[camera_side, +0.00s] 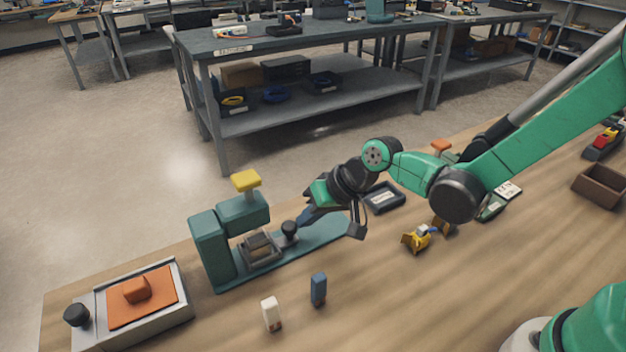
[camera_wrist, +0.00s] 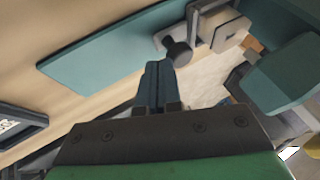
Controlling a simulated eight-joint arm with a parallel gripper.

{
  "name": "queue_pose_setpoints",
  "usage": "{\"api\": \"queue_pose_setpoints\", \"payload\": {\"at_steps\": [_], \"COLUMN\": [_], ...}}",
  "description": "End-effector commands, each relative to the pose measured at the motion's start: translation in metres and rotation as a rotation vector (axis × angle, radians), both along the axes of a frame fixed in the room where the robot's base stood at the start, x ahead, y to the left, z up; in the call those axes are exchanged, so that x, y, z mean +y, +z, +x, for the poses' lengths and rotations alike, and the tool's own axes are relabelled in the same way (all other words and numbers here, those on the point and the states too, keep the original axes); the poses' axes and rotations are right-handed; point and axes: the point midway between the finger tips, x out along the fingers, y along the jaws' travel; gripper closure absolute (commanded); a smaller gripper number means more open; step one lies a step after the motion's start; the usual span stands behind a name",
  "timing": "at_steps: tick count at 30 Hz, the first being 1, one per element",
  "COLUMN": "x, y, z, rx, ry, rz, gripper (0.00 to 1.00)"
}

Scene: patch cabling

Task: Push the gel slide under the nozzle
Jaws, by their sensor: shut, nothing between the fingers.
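A teal stand (camera_side: 212,245) with an overhanging head and a yellow top (camera_side: 246,181) stands at the left end of a long teal base plate (camera_side: 325,240). The gel slide, a grey block (camera_side: 262,250), sits on the plate at the overhanging head; exact alignment with the nozzle cannot be told, as the nozzle is hidden. A black knob (camera_side: 290,231) is on the slide's right end. My gripper (camera_side: 302,220) is shut and empty, its fingertips close beside the knob. In the wrist view the fingers (camera_wrist: 155,68) are together just beside the knob (camera_wrist: 178,52); contact is unclear.
An orange-topped tray (camera_side: 143,300) with a black knob is at the front left. A white block (camera_side: 271,314) and a blue block (camera_side: 318,289) stand before the plate. A dark tray (camera_side: 383,198) and a yellow toy (camera_side: 416,238) lie to the right.

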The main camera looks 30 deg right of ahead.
Motion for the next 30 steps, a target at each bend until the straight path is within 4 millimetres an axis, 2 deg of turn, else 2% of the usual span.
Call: {"api": "queue_pose_setpoints", "payload": {"at_steps": [7,12,30], "x": [-0.010,-0.043,-0.071], "y": [0.002,0.007,0.076], "z": [-0.001,-0.006,-0.042], "rx": [0.000,0.000,0.001], "ry": [-0.003,-0.010,-0.002], "rz": [0.000,0.001,0.001], "gripper": [1.00,1.00,1.00]}}
